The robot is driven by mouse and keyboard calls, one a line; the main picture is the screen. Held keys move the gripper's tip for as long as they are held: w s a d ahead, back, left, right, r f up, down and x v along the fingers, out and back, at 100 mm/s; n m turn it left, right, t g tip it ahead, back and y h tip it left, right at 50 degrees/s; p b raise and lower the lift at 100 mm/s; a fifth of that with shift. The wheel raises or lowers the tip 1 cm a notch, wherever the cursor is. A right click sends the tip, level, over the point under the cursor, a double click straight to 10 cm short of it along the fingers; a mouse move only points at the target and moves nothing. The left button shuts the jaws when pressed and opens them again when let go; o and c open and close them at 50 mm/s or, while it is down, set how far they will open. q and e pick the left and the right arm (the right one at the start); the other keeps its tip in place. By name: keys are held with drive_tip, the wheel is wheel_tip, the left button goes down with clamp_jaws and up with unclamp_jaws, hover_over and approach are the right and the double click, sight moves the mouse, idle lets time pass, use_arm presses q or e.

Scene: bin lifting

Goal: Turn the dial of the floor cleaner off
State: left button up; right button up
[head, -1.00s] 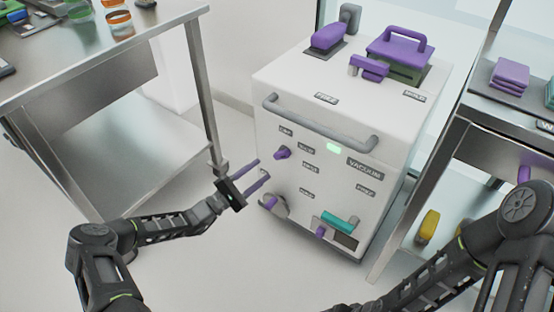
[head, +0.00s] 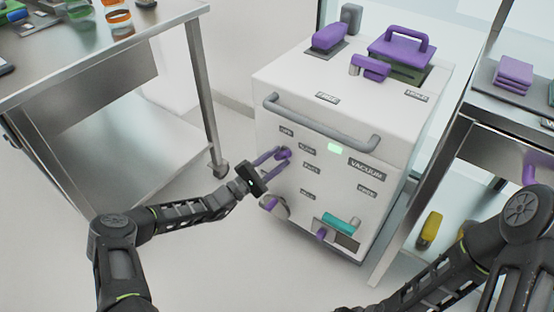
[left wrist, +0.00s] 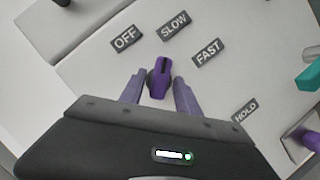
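The floor cleaner (head: 330,180) is a white box with a grey bar handle and a lit green light on its front. Its purple dial (left wrist: 159,80) has a dark pointer line and sits below the OFF (left wrist: 125,39), SLOW (left wrist: 173,24) and FAST (left wrist: 207,53) labels. The pointer line looks aimed nearest SLOW. In the head view the dial (head: 284,153) is partly behind my fingers. My left gripper (left wrist: 158,92) is open, with one purple finger on each side of the dial; contact cannot be told. My right gripper is out of view; only its arm shows.
Below the dial are a round grey part with a purple lever (head: 270,203) and a teal handle (head: 341,222). A steel table (head: 100,60) stands left, a steel shelf (head: 480,105) right. Open floor lies in front.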

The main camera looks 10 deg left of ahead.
use_arm(q)
clamp_jaws()
drive_tip(key=shift+n+t, duration=0.3)
drive_tip(key=shift+n, duration=0.4)
drive_tip(key=n+t, duration=0.1)
drive_tip(key=n, duration=0.1)
drive_tip(key=n+y, duration=0.1)
drive_tip(key=n, duration=0.1)
drive_tip(key=shift+d+f+n+t+p, duration=0.1)
drive_tip(key=shift+d+n+t+p, duration=0.05)
drive_tip(key=shift+n+t+p, duration=0.2)
drive_tip(key=n+t+y+p, duration=0.1)
drive_tip(key=n, duration=0.3)
drive_tip(key=n+t+y, duration=0.1)
drive_tip(key=n+y, duration=0.1)
drive_tip(key=n, duration=0.2)
drive_tip(key=shift+s+d+y+p, duration=0.1)
drive_tip(key=shift+y+p, duration=0.2)
drive_tip(key=shift+p, duration=0.05)
drive_tip(key=shift+t, duration=0.25)
drive_tip(key=shift+o, duration=0.8)
unclamp_jaws()
